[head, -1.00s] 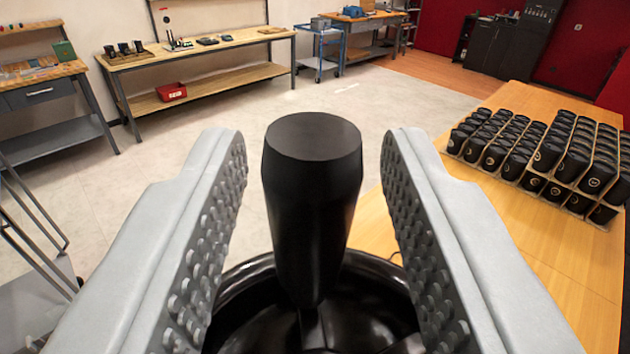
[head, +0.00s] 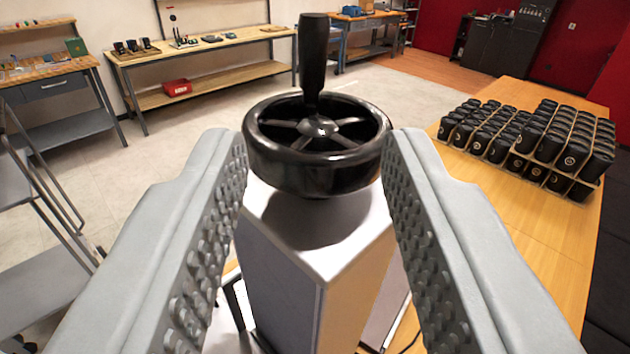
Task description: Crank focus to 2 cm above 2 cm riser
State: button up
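A black handwheel (head: 318,170) with spokes and a central hub sits on top of a pale upright column (head: 285,270). A black crank handle (head: 314,55) stands upright on the far side of the wheel's rim. My gripper (head: 317,150) is open, its two grey studded fingers at the left and right of the wheel in the picture. Nothing is held between the fingers. The handle is beyond the fingertips. I cannot see the laser head, the riser or any height scale.
A wooden table (head: 545,250) on the right bears racks of black cups (head: 530,140). Workbenches (head: 215,62) line the back wall, one with a red bin (head: 177,88) on its shelf. A grey metal cart or frame (head: 40,230) stands at left. Open floor lies between.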

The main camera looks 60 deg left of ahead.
jog(key=shift+v, duration=1.4)
jog(key=shift+a, duration=0.1)
